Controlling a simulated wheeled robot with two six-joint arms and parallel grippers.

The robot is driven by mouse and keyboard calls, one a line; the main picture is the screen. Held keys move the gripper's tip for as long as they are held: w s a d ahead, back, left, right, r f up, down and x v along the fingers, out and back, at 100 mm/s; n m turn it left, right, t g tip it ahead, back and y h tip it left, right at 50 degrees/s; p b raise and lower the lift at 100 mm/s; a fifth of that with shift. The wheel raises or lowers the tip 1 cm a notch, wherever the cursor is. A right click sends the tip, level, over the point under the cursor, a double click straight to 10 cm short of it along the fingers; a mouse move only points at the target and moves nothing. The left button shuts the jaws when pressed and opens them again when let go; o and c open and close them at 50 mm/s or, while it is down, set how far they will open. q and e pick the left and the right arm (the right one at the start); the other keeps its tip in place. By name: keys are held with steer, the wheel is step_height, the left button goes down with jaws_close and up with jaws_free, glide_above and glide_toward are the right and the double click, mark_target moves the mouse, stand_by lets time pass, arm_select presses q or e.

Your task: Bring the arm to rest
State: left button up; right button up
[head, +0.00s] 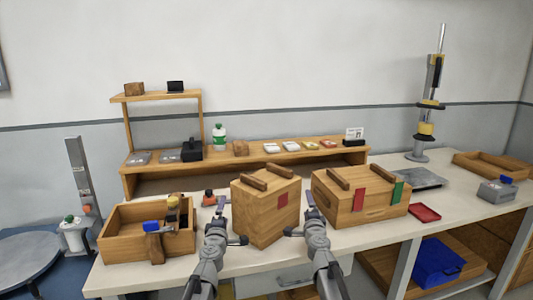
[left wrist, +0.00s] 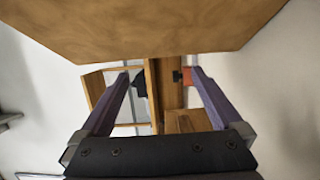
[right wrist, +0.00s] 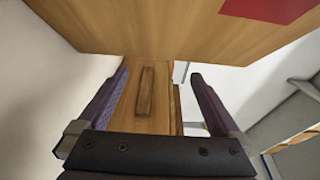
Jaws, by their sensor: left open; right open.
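My left gripper (head: 231,222) is open at the left side of a wooden box (head: 258,222) with a red patch and two dark wooden bars on top. My right gripper (head: 298,222) is open at the right side of that box. In the left wrist view the open fingers (left wrist: 160,95) have nothing between them, and the box (left wrist: 150,25) fills the upper part. In the right wrist view the open fingers (right wrist: 157,95) are also empty, with the box (right wrist: 140,30) above. I cannot tell whether any finger touches the box.
A second wooden box (head: 340,210) with red and green patches stands close to the right gripper. An open wooden crate (head: 115,245) with tools stands at the left. A small red tray (head: 425,213) lies at the right. A shelf (head: 150,172) runs along the back.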

arm_select(q)
steer(key=w, duration=0.4)
steer(key=shift+w, duration=0.4)
steer(key=shift+s+d, duration=0.25)
steer(key=shift+d, duration=0.4)
steer(key=shift+s, duration=0.15)
